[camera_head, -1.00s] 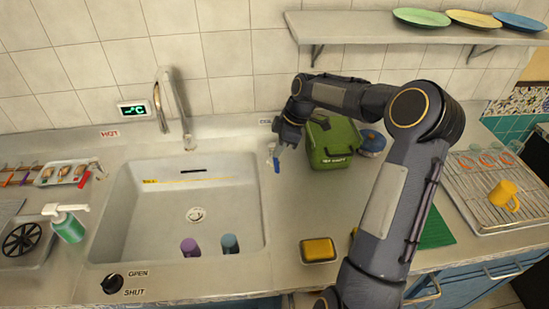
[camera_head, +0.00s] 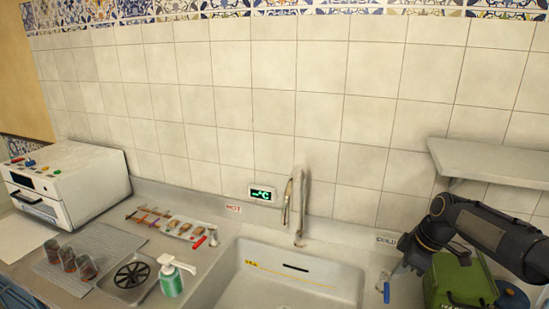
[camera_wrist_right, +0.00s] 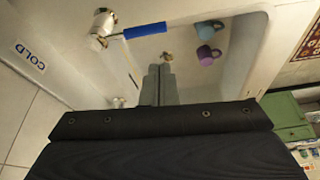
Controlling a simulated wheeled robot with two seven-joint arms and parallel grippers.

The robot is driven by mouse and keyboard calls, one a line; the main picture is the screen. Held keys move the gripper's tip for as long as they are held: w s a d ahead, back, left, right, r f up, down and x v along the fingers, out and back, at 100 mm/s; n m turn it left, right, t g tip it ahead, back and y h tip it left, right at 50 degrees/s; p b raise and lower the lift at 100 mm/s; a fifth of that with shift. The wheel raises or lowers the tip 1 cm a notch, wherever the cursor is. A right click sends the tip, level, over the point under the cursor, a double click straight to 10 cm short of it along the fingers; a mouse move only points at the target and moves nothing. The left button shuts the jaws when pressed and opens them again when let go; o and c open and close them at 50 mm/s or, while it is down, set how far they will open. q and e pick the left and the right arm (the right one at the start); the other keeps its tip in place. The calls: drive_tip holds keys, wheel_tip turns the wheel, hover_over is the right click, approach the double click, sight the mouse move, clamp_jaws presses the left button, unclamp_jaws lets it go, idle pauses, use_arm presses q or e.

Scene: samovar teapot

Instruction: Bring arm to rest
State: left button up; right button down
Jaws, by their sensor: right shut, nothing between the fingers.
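My right arm (camera_head: 490,232) reaches in from the lower right edge of the head view. Its gripper (camera_head: 396,270) points down and to the left, near the blue-handled cold tap (camera_head: 386,292) at the right of the sink. In the right wrist view the two fingers of the gripper (camera_wrist_right: 159,72) are together with nothing between them. My left arm and gripper are not in view.
The sink (camera_head: 290,285) and faucet (camera_head: 297,205) lie left of the gripper. A green box (camera_head: 460,285) stands under my right forearm. A shelf (camera_head: 490,160) juts from the wall above. Two cups (camera_wrist_right: 207,43) lie in the sink.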

drive_tip(key=s+a+r+m+t, duration=0.1)
drive_tip(key=s+a+r+m, duration=0.1)
drive_tip(key=s+a+m, duration=0.3)
drive_tip(key=s+a+r+t, duration=0.1)
drive_tip(key=s+a+r, duration=0.1)
drive_tip(key=s, duration=0.6)
drive_tip(key=s+a+r+m, duration=0.2)
drive_tip(key=s+a+m, duration=0.15)
drive_tip(key=s, duration=0.25)
drive_tip(key=s+a+f+m+t, duration=0.1)
drive_tip(key=s+a+f+m, duration=0.2)
drive_tip(key=s, duration=0.5)
drive_tip(key=shift+a+f+m+t+y, duration=0.35)
drive_tip(key=shift+a+m, duration=0.3)
drive_tip(key=shift+a, duration=0.35)
